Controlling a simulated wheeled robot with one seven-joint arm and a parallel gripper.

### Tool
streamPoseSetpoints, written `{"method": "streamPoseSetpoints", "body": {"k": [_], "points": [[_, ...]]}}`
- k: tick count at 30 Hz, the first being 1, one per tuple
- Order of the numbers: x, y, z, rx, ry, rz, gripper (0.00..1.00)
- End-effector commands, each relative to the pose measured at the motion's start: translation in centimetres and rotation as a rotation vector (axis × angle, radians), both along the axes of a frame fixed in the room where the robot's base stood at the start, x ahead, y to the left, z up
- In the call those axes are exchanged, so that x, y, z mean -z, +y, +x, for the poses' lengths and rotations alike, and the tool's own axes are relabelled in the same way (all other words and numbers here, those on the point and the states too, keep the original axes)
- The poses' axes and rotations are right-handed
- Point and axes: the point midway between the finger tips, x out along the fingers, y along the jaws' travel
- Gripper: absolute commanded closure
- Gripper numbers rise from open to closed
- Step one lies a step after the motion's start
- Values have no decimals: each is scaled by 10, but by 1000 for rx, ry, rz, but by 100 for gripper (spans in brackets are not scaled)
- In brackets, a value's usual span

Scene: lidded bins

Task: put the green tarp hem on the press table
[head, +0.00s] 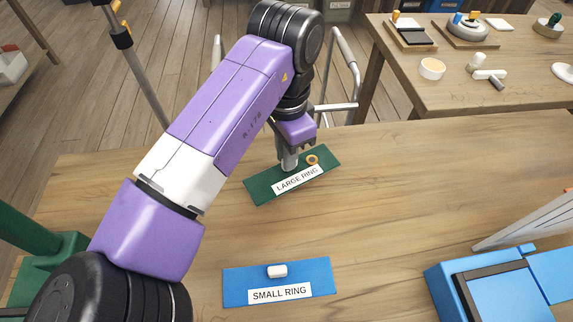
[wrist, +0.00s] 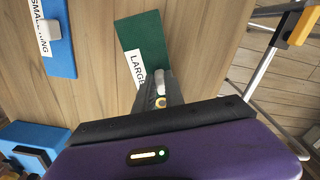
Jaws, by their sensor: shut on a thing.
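The green tarp hem (head: 262,190) is a flat strip with a white "LARGE RING" label and a brass ring near one end. It is over the far middle part of the near wooden table; I cannot tell whether it touches the wood. My gripper (head: 289,164) points down at its far side and is shut on it, apparently by a small pale block. In the wrist view the green strip (wrist: 144,38) runs up from between my fingers (wrist: 161,88), which hide part of it. No table is marked as the press table.
A blue strip (head: 240,278) labelled "SMALL RING", with a white block, lies at the near table's front. A blue device (head: 460,295) stands at the right. A second table (head: 450,95) at the back right holds several tools. The near table's middle right is clear.

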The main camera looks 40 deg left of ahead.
Motion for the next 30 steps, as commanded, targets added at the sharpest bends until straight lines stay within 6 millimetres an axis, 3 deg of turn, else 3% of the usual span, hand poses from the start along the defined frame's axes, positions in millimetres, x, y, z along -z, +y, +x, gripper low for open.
{"method": "streamPoseSetpoints", "body": {"k": [9, 20, 21, 24, 30], "points": [[39, 0, 0, 0, 0, 0, 100], [43, 0, 0, 0, -1, 0, 100], [43, 0, 0, 0, 0, 0, 82], [43, 0, 0, 0, 0, 0, 64], [43, 0, 0, 0, 0, 0, 64]]}}
